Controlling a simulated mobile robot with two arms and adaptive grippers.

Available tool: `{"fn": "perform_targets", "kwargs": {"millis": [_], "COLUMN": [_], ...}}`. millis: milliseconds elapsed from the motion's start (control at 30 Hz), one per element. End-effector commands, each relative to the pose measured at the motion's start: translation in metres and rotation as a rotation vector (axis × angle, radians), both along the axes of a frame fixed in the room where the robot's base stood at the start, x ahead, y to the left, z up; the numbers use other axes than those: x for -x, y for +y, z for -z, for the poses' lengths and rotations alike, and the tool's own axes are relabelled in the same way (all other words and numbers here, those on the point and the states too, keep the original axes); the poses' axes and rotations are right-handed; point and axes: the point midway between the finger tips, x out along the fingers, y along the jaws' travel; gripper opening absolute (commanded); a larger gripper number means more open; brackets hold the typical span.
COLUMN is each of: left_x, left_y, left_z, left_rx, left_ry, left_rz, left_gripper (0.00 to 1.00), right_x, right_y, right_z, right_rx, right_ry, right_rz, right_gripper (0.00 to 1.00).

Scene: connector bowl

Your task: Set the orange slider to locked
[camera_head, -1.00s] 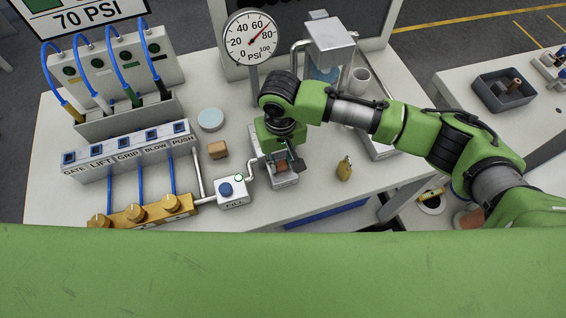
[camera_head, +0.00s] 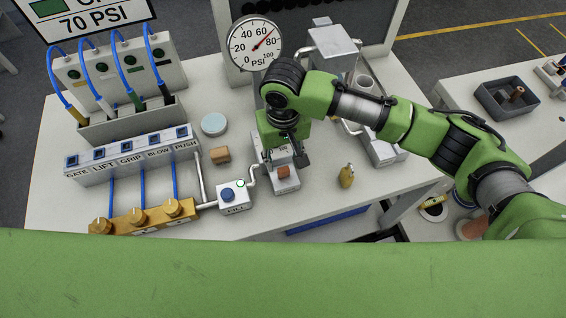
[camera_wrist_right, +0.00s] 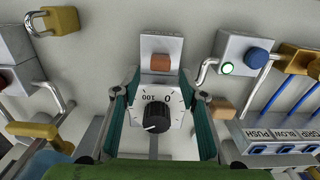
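The orange slider (camera_head: 283,171) is a small orange-brown block on a grey-white fixture (camera_head: 287,187) near the table's front. In the right wrist view the slider (camera_wrist_right: 160,62) sits on the fixture's upright plate, beyond my fingertips. A black knob (camera_wrist_right: 157,118) on a white dial, with 0 and 100 marks, lies nearer, between the fingers. My right gripper (camera_wrist_right: 158,95) is open and points down over the fixture. Its fingers are apart with nothing held. In the head view the right gripper (camera_head: 286,158) hides the fixture's back part. No lock markings are readable. My left gripper is not in view.
A fill box (camera_head: 234,196) with a blue button and lit green ring stands left of the fixture. A tan block (camera_head: 220,155) lies behind it. A pressure gauge (camera_head: 255,43) rises at the back.

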Motion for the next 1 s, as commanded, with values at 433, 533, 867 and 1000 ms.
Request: {"fn": "perform_targets", "kwargs": {"millis": [433, 533, 867, 1000], "left_x": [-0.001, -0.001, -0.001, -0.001], "left_y": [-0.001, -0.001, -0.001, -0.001], "left_z": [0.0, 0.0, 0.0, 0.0], "left_rx": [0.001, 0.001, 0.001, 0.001], "left_ry": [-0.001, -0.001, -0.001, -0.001], "left_rz": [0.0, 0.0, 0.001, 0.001], "left_gripper": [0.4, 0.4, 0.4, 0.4], "right_x": [-0.001, -0.001, -0.001, -0.001], "right_y": [0.001, 0.001, 0.001, 0.001], "right_z": [-0.077, -0.081, -0.082, -0.082], "right_rx": [-0.001, -0.001, -0.001, -0.001], "right_ry": [-0.004, -0.002, -0.002, -0.002], "right_rz": [-0.001, -0.002, -0.001, -0.001], "right_gripper": [0.39, 0.39, 0.39, 0.39]}}
